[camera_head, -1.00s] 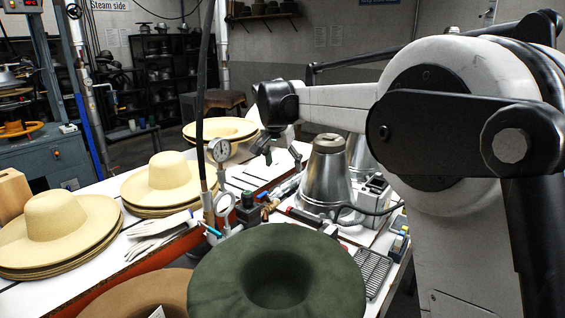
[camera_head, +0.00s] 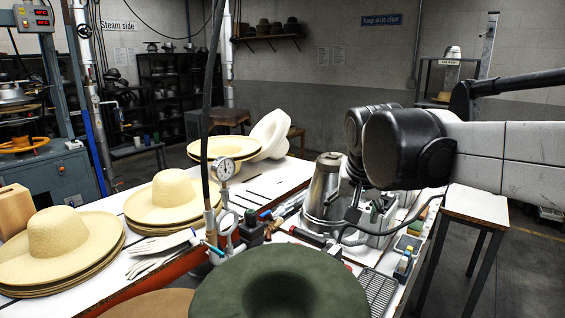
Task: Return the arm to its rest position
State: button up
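My arm reaches in from the right edge of the head view, its black wrist joints over the back right of the table. My gripper (camera_head: 353,212) seems to be the dark part hanging below the wrist, beside a shiny metal steam pot (camera_head: 323,190). The wrist and the pot's surroundings partly hide it, so I cannot make out its fingers or whether they hold anything. A dark green felt hat (camera_head: 340,285) lies in the foreground, apart from my arm.
Straw hats are stacked on the worktable at the left (camera_head: 60,235) and middle (camera_head: 168,195). A white hat (camera_head: 272,133) leans behind them. A pressure gauge (camera_head: 224,169) and hose stand mid-table. A small stand (camera_head: 475,205) is at right, with open floor around it.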

jog(key=s+d+f, duration=0.1)
jog(key=s+f, duration=0.2)
jog(key=s, duration=0.3)
jog(key=s+d+f+n+t, duration=0.1)
jog(key=s+d+f, duration=0.1)
jog(key=s+f, duration=0.2)
jog(key=s+d+f+n, duration=0.1)
jog(key=s+f, duration=0.3)
jog(key=s, duration=0.6)
jog(key=shift+s+d+t, duration=0.15)
jog(key=shift+d+t, duration=0.15)
jog(key=shift+d, duration=0.3)
